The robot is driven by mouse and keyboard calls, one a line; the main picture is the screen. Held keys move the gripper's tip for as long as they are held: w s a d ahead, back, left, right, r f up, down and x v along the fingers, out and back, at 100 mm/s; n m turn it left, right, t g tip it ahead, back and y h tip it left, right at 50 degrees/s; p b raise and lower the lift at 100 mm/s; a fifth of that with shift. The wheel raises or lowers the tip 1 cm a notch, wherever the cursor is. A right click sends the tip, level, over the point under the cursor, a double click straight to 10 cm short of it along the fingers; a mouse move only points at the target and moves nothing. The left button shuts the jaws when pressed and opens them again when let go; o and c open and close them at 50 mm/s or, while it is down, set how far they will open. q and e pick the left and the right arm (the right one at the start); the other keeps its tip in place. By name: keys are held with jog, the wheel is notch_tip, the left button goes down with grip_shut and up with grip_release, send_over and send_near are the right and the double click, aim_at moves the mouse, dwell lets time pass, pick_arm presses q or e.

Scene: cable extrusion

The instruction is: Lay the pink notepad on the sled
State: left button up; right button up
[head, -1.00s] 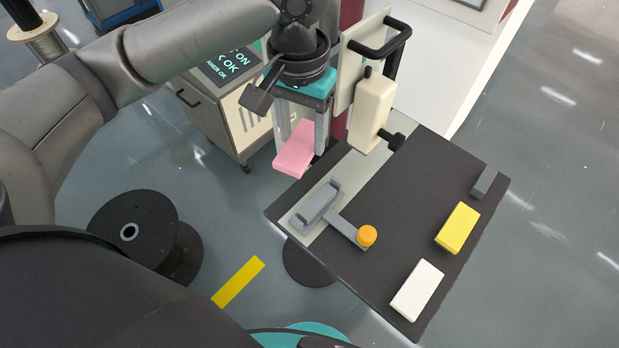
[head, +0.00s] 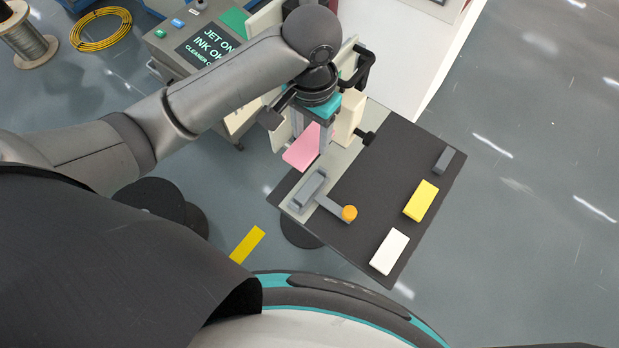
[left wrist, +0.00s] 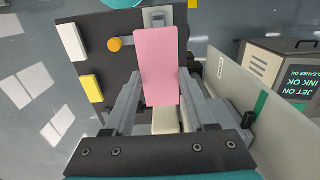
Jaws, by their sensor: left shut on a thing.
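The pink notepad (head: 302,148) is held in my left gripper (head: 312,132), which is shut on it. In the left wrist view the notepad (left wrist: 158,62) sits between the two fingers and sticks out past them. The grey sled (head: 308,189) appears to be the raised-edged block on the pale strip of the dark table. It has an arm ending in an orange knob (head: 349,213). The notepad is above and behind the sled in the head view, apart from it. In the left wrist view the notepad partly covers the sled (left wrist: 157,18). My right gripper is not in view.
The dark table (head: 375,165) carries a yellow block (head: 421,201), a white block (head: 389,251) and a small grey block (head: 444,159). A cream device (head: 349,115) with a black knob stands at its back edge. A printer console (head: 205,48) is behind left.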

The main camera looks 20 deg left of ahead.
pick_arm(q)
jog(key=b, duration=0.2)
send_over(310, 186)
notch_tip(310, 186, down, 14)
jog(key=shift+f, duration=0.2)
notch_tip(310, 186, down, 4)
jog(key=shift+f+b, duration=0.25)
jog(key=shift+b, duration=0.15)
jog(key=shift+f, duration=0.1)
jog(key=shift+f, duration=0.15)
jog(key=o, duration=1.3)
jog(key=shift+o, duration=0.2)
notch_tip(310, 186, up, 12)
jog(key=p, duration=0.2)
